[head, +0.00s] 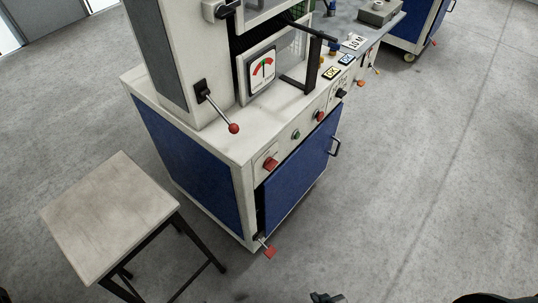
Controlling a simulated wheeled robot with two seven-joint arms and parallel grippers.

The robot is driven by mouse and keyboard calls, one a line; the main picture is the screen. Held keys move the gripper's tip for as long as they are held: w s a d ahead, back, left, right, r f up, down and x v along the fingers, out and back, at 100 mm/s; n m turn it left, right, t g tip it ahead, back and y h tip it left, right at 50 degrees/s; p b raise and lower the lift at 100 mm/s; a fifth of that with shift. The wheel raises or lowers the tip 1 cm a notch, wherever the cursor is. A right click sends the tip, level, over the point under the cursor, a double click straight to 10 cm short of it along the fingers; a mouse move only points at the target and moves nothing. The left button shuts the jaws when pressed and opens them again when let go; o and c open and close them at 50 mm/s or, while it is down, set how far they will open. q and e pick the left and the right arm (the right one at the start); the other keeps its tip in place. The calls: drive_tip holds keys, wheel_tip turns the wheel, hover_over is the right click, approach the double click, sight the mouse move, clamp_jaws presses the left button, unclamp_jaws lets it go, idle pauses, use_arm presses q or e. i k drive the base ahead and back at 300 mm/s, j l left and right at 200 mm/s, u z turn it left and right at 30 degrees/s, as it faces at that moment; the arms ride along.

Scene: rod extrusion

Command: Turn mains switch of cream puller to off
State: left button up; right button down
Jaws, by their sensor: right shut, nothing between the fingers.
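The cream puller (190,115) is a cream-topped machine with blue side panels, in the upper middle of the head view. On its front strip, at the near left corner, sits a red rotary switch (270,163), which looks like the mains switch. Its marks are too small to read. My right gripper (327,298) shows at the bottom edge, shut and empty, well apart from the machine and nearer to me. Most of it is cut off by the picture edge. My left gripper is not in view.
A lever with a red ball (233,128) sticks out above the cream top. A green button (295,134) and a red knob (319,116) lie right of the switch. A stool (110,212) stands left. Floor to the right is clear.

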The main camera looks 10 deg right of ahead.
sight(270, 163)
drive_tip(key=l+u, duration=0.1)
drive_tip(key=l, duration=0.55)
drive_tip(key=l+u, duration=0.1)
drive_tip(key=l, duration=0.55)
drive_tip(key=k+l, duration=0.15)
drive_tip(key=l, duration=0.45)
drive_tip(key=l+u, duration=0.15)
drive_tip(key=l, duration=0.5)
drive_tip(key=k+l+u, duration=0.1)
drive_tip(key=l, duration=0.55)
drive_tip(key=k, duration=0.05)
